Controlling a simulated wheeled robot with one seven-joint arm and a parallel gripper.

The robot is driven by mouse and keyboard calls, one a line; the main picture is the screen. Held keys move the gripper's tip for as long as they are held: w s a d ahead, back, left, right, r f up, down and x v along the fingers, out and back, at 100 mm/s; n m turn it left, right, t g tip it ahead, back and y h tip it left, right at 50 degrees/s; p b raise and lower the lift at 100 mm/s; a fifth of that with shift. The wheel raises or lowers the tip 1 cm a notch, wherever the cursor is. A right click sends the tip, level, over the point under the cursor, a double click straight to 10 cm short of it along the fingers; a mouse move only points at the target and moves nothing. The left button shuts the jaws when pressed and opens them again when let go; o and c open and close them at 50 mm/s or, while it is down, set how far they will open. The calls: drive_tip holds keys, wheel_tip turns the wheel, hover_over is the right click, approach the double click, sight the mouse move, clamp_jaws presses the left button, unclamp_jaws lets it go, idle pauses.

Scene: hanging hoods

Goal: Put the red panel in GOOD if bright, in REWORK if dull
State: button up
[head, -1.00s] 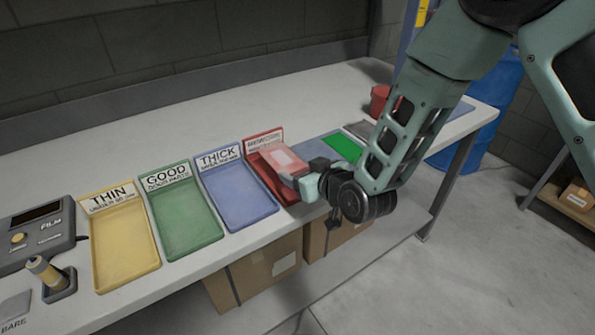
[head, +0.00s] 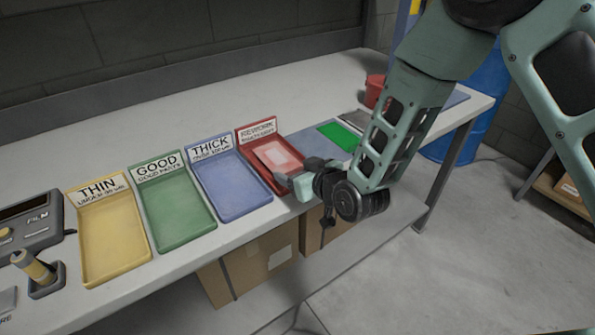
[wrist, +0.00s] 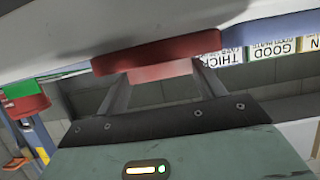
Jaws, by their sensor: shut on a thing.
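The red panel (head: 278,155), with a paler rectangle on its face, is at the red REWORK tray (head: 293,187), in front of its sign. My gripper (head: 287,180) is shut on the panel's near edge. The green GOOD tray (head: 178,215) is empty, two trays to the left.
The blue THICK tray (head: 232,187) and yellow THIN tray (head: 112,240) are empty. A film gauge (head: 32,232) stands at the left. Right of REWORK lie a blue-grey mat and a green patch (head: 340,135); a red container (head: 375,90) stands behind. Cardboard boxes (head: 250,268) are below.

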drive_tip(key=shift+f+b, duration=0.55)
drive_tip(key=shift+f, duration=0.05)
idle(0.3)
drive_tip(key=o, duration=1.1)
drive_tip(key=p+v, duration=0.1)
drive_tip(key=v, duration=1.1)
drive_tip(key=shift+r+p, duration=0.35)
drive_tip(key=shift+p, duration=0.05)
drive_tip(key=shift+r+p, duration=0.1)
drive_tip(key=shift+p, duration=1)
